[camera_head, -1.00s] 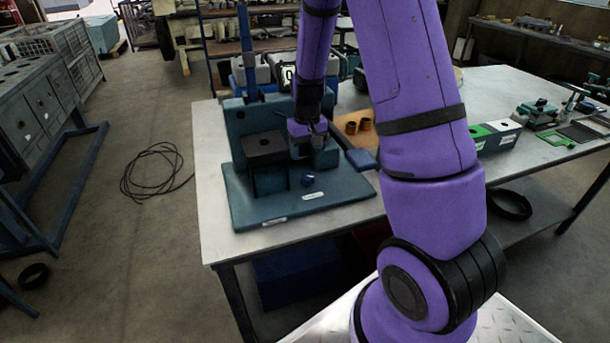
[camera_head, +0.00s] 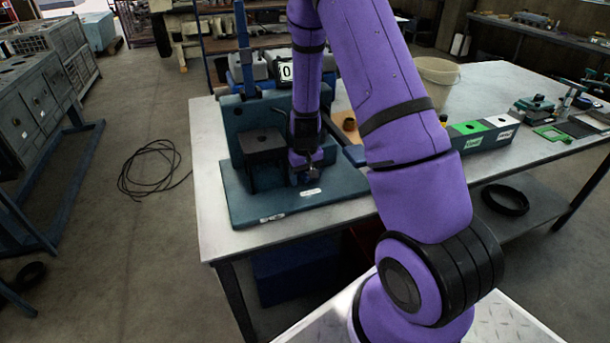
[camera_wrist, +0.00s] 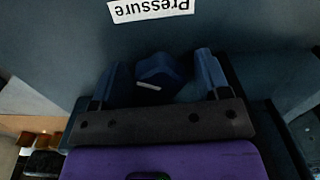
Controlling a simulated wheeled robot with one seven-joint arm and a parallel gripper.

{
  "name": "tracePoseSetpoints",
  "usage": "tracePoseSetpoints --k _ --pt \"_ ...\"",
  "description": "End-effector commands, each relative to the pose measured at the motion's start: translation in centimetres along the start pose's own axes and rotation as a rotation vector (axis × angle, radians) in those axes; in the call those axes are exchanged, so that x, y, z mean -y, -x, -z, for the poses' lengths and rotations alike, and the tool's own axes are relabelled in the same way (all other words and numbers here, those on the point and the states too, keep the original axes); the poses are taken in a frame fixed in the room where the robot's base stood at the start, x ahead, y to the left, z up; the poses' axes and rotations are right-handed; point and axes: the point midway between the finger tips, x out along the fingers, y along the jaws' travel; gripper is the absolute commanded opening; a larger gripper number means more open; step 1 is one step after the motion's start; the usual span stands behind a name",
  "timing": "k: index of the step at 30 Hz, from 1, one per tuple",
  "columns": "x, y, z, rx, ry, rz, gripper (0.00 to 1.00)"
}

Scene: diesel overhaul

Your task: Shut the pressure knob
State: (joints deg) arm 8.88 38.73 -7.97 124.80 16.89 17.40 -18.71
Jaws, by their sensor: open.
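The pressure knob (camera_wrist: 163,70) is small and blue with a short white mark, and sits on the blue-green base plate (camera_head: 240,205). In the wrist view my gripper (camera_wrist: 160,66) is open, with one finger on each side of the knob; I cannot tell whether either finger touches it. A white label reading "Pressure" (camera_wrist: 150,9) shows upside down just beyond the knob. In the head view my gripper (camera_head: 306,176) is low over the front of the plate and largely hides the knob. A white label (camera_head: 310,192) lies just in front of it.
A dark block (camera_head: 264,143) of the rig stands close left of my gripper, with a blue upright behind. A brass-coloured cylinder (camera_head: 349,122) stands to the right. A green and white box (camera_head: 483,133) and a beige bucket (camera_head: 437,75) are further right on the table.

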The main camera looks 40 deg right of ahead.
Motion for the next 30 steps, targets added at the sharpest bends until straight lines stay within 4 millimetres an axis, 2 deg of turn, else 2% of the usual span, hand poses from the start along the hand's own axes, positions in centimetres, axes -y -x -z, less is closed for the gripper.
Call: tracePoseSetpoints --k 4,10,16,24,30 --pt "0.0 0.01 0.0 0.0 0.0 0.0 0.67" --pt "0.0 0.02 0.0 0.0 0.0 0.0 0.21" --pt "0.01 0.02 -0.01 0.001 -0.037 0.0 0.21" --pt "0.0 0.02 -0.02 0.001 -0.301 -0.001 0.21" --pt "0.01 0.02 -0.03 0.001 -0.396 0.0 0.21"
